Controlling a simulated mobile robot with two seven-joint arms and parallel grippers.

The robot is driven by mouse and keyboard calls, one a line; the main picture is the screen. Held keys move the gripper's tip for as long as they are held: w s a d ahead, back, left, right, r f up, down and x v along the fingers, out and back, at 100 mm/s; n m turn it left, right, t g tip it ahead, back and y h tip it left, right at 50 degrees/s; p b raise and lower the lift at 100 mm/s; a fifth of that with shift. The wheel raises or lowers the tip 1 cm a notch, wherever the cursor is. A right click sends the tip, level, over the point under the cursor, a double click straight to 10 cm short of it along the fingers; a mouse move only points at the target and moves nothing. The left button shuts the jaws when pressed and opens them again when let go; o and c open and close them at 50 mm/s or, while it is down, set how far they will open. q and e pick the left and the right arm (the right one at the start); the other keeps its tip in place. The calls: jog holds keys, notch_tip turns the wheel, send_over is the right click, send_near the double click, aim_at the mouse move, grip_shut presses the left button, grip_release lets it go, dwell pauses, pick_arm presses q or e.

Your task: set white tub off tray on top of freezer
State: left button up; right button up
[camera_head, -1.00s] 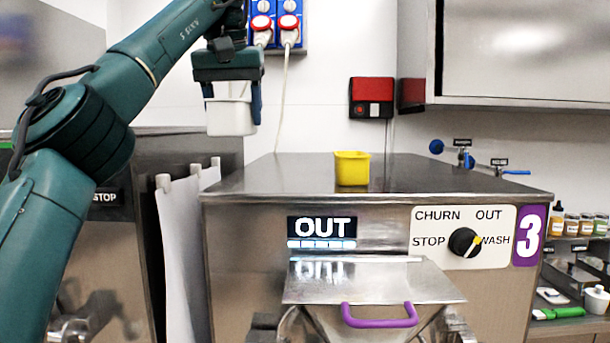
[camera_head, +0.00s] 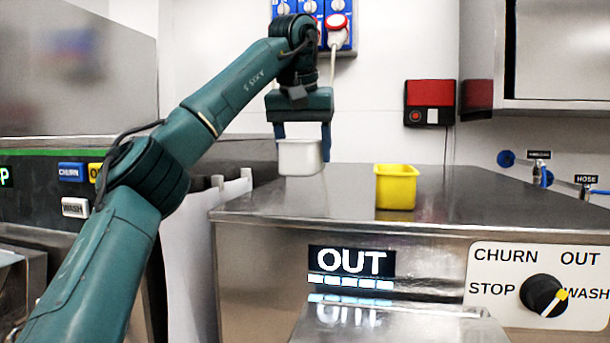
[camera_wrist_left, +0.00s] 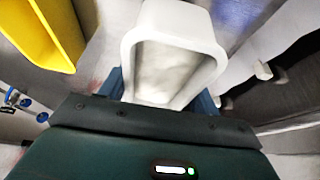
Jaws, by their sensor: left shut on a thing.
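The white tub (camera_head: 299,158) is held upright between the fingers of my left gripper (camera_head: 303,146), which is shut on it. It hangs over the left rear part of the steel freezer top (camera_head: 480,190); I cannot tell the exact gap below it. In the left wrist view the white tub (camera_wrist_left: 172,70) shows its open rim between the fingers (camera_wrist_left: 165,88), with pale contents or a pale inner floor. No tray is in view. My right gripper is not in view.
A yellow tub (camera_head: 395,188) stands on the freezer top, right of the white tub; it also shows in the left wrist view (camera_wrist_left: 42,32). The top is clear to its right. Wall sockets (camera_head: 320,22) and a red-black switch box (camera_head: 430,103) are behind.

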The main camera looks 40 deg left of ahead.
aim_at(305, 172)
pick_arm(q)
jog(key=shift+f, duration=2.4)
jog(key=shift+d, duration=0.1)
jog(key=o, duration=1.3)
jog(key=shift+c, duration=0.2)
jog(key=shift+r, duration=0.1)
jog(key=v, duration=1.2)
